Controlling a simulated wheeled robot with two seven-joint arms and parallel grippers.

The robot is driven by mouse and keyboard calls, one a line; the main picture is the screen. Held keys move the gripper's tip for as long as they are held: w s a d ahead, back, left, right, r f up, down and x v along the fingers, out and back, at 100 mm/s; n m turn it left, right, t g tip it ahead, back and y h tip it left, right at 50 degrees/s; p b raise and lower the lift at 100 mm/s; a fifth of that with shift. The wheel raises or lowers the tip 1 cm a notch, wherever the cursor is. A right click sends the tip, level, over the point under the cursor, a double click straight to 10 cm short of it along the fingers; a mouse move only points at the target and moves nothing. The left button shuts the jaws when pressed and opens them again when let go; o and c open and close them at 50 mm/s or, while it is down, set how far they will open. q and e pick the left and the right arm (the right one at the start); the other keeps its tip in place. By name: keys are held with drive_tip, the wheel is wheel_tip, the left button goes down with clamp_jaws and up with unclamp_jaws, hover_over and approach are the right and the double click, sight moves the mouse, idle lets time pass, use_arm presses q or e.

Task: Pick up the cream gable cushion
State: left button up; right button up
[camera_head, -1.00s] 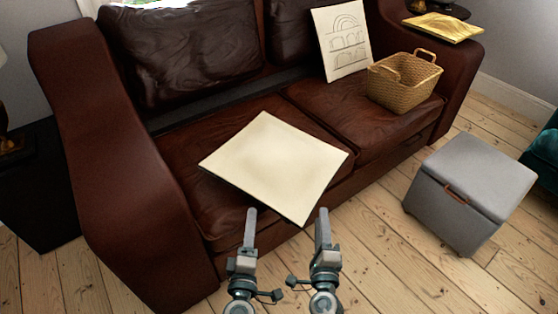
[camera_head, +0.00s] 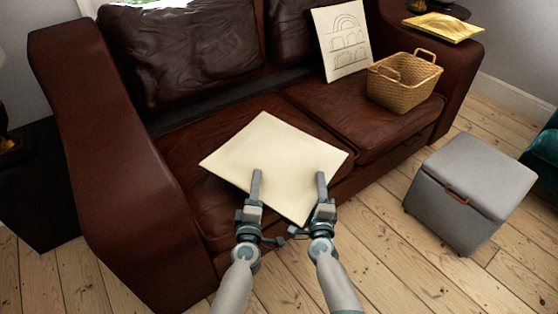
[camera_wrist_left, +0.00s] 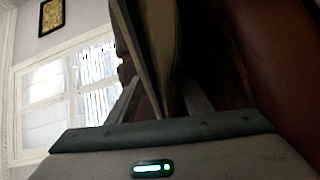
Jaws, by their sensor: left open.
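A plain cream cushion (camera_head: 268,148) lies flat on the sofa's left seat, its near corner jutting past the front edge. A second cream cushion with a line drawing of arches (camera_head: 343,42) leans on the backrest. My left gripper (camera_head: 256,174) is at the plain cushion's near left edge. In the left wrist view its fingers (camera_wrist_left: 162,100) are apart, with the shaded edge of a cushion (camera_wrist_left: 162,45) between them. My right gripper (camera_head: 321,176) is at the near right edge, seen edge-on, so its jaw opening is hidden. No grip on the cushion is visible.
The brown leather sofa (camera_head: 120,165) has a high left arm. A grey storage stool (camera_head: 470,190) stands on the floor at right. Bare floorboards lie in front.

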use_arm(q)
drive_tip(key=shift+w, duration=0.15)
use_arm(e)
drive_tip(key=shift+w, duration=0.15)
use_arm(q)
drive_tip(key=c, duration=0.8)
use_arm(e)
clamp_jaws()
use_arm(q)
clamp_jaws()
drive_tip(key=shift+r, duration=0.15)
use_arm(e)
drive_tip(key=shift+r, duration=0.2)
